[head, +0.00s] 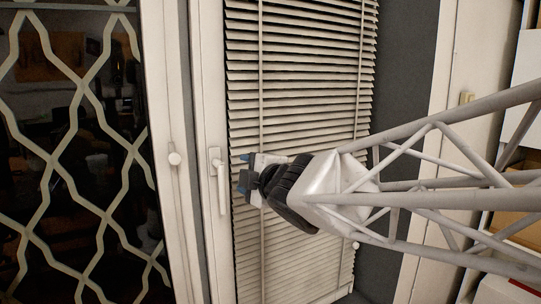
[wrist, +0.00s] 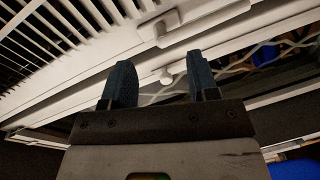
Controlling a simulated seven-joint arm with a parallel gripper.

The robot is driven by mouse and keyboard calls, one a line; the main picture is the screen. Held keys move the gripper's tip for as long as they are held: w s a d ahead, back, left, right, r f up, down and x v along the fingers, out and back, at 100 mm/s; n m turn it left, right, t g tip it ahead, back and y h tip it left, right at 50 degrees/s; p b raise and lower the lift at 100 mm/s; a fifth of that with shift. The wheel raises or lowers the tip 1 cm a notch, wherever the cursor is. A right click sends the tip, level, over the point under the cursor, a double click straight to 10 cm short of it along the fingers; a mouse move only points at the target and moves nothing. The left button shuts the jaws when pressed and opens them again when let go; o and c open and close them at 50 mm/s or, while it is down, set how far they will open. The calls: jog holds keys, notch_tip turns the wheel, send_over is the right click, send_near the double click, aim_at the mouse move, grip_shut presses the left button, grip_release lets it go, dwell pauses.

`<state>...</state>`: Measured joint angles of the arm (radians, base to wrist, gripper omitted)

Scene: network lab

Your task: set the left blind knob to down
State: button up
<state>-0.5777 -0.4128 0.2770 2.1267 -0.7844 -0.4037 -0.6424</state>
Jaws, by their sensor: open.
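A small round white knob (head: 174,158) sits on the white frame post between the lattice window and the blinds; I take it for the left blind knob. Its setting cannot be read. In the wrist view a round knob (wrist: 166,76) shows beyond and between my fingertips. My gripper (head: 245,175) is open and empty, in front of the blinds' left edge, to the right of the knob and apart from it. Its two blue fingertips also show in the wrist view (wrist: 160,72).
A white window handle (head: 216,163), lever hanging down, stands between my gripper and the knob. Slatted blinds (head: 295,100) are behind my gripper. A lattice window (head: 85,190) is at left. Another small knob (head: 355,245) is low at right. Shelves (head: 520,220) stand at far right.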

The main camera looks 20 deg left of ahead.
aim_at(177, 160)
jog(key=s+a+r+n+g+y, duration=0.2)
jog(key=s+a+n+g+y, duration=0.2)
jog(key=a, duration=0.5)
jog(key=shift+s+r+n, duration=0.15)
jog(key=shift+s+n, duration=0.15)
jog(key=shift+n, duration=0.8)
jog(key=shift+a, duration=0.2)
jog(key=shift+x, duration=3.8)
grip_shut()
